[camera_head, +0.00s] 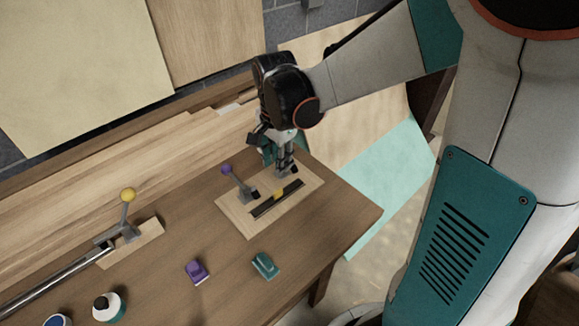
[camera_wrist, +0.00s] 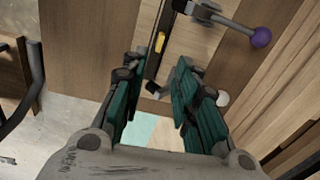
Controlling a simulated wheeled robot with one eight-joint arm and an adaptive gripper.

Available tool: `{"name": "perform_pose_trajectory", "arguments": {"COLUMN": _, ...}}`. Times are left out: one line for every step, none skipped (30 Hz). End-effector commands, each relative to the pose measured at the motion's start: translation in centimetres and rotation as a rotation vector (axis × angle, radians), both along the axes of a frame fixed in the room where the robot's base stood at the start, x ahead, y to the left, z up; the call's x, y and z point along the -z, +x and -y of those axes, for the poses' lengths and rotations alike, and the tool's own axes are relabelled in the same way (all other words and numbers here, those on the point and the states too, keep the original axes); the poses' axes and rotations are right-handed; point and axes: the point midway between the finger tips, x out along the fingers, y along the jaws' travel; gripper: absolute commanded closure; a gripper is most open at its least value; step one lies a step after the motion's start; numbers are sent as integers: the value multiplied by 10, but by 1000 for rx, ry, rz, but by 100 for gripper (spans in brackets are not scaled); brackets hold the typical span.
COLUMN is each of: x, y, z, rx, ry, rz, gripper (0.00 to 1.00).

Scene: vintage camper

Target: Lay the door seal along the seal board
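The pale wooden seal board (camera_head: 301,199) lies near the right end of the workbench. A narrow dark strip (camera_head: 265,208) runs along its middle, with a small yellow piece (camera_head: 279,193) on it. I cannot tell whether this strip is the door seal or a channel. The strip (camera_wrist: 152,66) and yellow piece (camera_wrist: 160,42) also show in the wrist view. My gripper (camera_head: 285,168) points down over the board's far edge, near the strip's right end. In the wrist view its teal fingers (camera_wrist: 157,70) are apart, with nothing clearly held between them.
A purple-knobbed lever clamp (camera_head: 242,184) stands on the board, left of my gripper. A yellow-knobbed clamp (camera_head: 127,212) stands farther left by a metal bar (camera_head: 60,278).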

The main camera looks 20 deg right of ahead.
Motion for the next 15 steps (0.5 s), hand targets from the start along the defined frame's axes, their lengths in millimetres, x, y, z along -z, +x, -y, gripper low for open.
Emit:
{"name": "perform_pose_trajectory", "arguments": {"x": -9, "y": -7, "z": 0, "rx": -43, "ry": -2, "rz": 22, "gripper": 72}}
{"name": "perform_pose_trajectory", "arguments": {"x": -15, "y": -11, "z": 0, "rx": -76, "ry": -4, "rz": 38, "gripper": 72}}
{"name": "perform_pose_trajectory", "arguments": {"x": -23, "y": -17, "z": 0, "rx": -123, "ry": -9, "rz": 61, "gripper": 72}}
{"name": "perform_pose_trajectory", "arguments": {"x": -29, "y": -22, "z": 0, "rx": -161, "ry": -12, "rz": 80, "gripper": 72}}
{"name": "perform_pose_trajectory", "arguments": {"x": -35, "y": -26, "z": 0, "rx": -200, "ry": -17, "rz": 100, "gripper": 72}}
{"name": "perform_pose_trajectory", "arguments": {"x": -42, "y": -33, "z": 0, "rx": -251, "ry": -25, "rz": 124, "gripper": 72}}
{"name": "perform_pose_trajectory", "arguments": {"x": -48, "y": -37, "z": 0, "rx": -290, "ry": -32, "rz": 144, "gripper": 72}}
{"name": "perform_pose_trajectory", "arguments": {"x": -52, "y": -42, "z": 0, "rx": -329, "ry": -38, "rz": 162, "gripper": 72}}
{"name": "perform_pose_trajectory", "arguments": {"x": -59, "y": -48, "z": 0, "rx": -378, "ry": -50, "rz": 187, "gripper": 72}}
{"name": "perform_pose_trajectory", "arguments": {"x": -63, "y": -53, "z": 0, "rx": -416, "ry": -58, "rz": 206, "gripper": 72}}
{"name": "perform_pose_trajectory", "arguments": {"x": -68, "y": -58, "z": 0, "rx": -455, "ry": -68, "rz": 224, "gripper": 72}}
{"name": "perform_pose_trajectory", "arguments": {"x": -72, "y": -64, "z": 0, "rx": -503, "ry": -82, "rz": 248, "gripper": 72}}
{"name": "perform_pose_trajectory", "arguments": {"x": -76, "y": -69, "z": 0, "rx": -542, "ry": -94, "rz": 265, "gripper": 72}}
{"name": "perform_pose_trajectory", "arguments": {"x": -79, "y": -74, "z": 0, "rx": -580, "ry": -106, "rz": 283, "gripper": 72}}
{"name": "perform_pose_trajectory", "arguments": {"x": -84, "y": -81, "z": 0, "rx": -628, "ry": -123, "rz": 306, "gripper": 72}}
